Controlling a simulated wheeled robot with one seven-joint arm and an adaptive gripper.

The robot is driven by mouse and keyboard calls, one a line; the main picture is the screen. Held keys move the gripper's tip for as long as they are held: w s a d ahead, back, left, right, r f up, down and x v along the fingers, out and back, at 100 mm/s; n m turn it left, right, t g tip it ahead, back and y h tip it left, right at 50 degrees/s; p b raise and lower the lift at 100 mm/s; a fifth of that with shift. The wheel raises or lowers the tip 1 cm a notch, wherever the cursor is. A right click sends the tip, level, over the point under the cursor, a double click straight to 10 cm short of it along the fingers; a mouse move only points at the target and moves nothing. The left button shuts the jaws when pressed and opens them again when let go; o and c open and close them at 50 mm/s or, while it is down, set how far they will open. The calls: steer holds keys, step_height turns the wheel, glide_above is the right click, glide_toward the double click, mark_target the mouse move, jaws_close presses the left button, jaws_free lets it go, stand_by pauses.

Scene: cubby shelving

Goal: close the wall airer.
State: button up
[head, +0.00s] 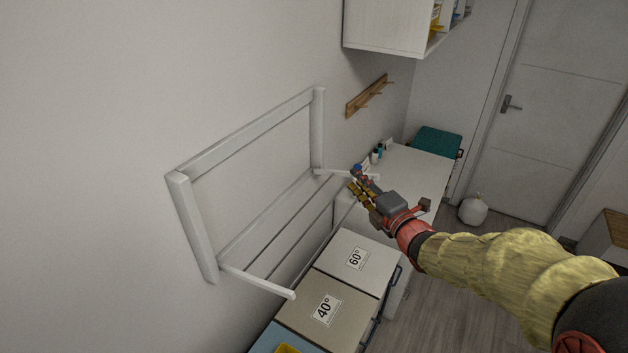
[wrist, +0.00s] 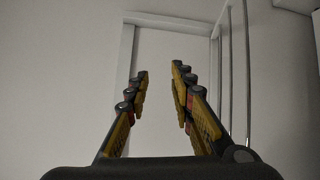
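The white wall airer (head: 250,133) is fixed to the left wall, and its rack (head: 258,282) is swung out from the bottom of the frame, with thin rods running between two side arms. My gripper (head: 357,182) is at the far end of the rack, close to the far side arm; I cannot tell whether it touches. In the wrist view my gripper (wrist: 160,72) has its yellow-padded fingers apart with nothing between them. The airer's frame (wrist: 170,20) shows beyond the fingertips, and several rods (wrist: 229,80) run along the right.
Laundry bins marked 40° (head: 300,305) and 60° (head: 350,275) stand below the rack. A white counter (head: 415,175) with small bottles (head: 376,156) and a teal case (head: 437,142) lies beyond. A peg rail (head: 367,97) and wall cabinet (head: 385,30) are above.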

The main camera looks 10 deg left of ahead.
steer(key=s+a+f+n+g+y, duration=0.1)
steer(key=s+a+f+g+y, duration=0.15)
steer(key=s+a, duration=0.2)
steer(key=f+x, duration=0.1)
steer(key=x, duration=0.7)
steer(key=shift+w+f+g+h+p, duration=0.2)
steer(key=shift+f+g+h+p, duration=0.15)
steer(key=shift+g+h+p, duration=0.1)
steer(key=shift+d, duration=0.1)
steer(key=shift+c, duration=1)
steer(key=c, duration=0.4)
jaws_close()
steer(key=shift+o, duration=0.5)
jaws_free()
steer(key=o, duration=0.4)
steer(key=shift+c, duration=0.2)
steer(key=shift+o, duration=0.7)
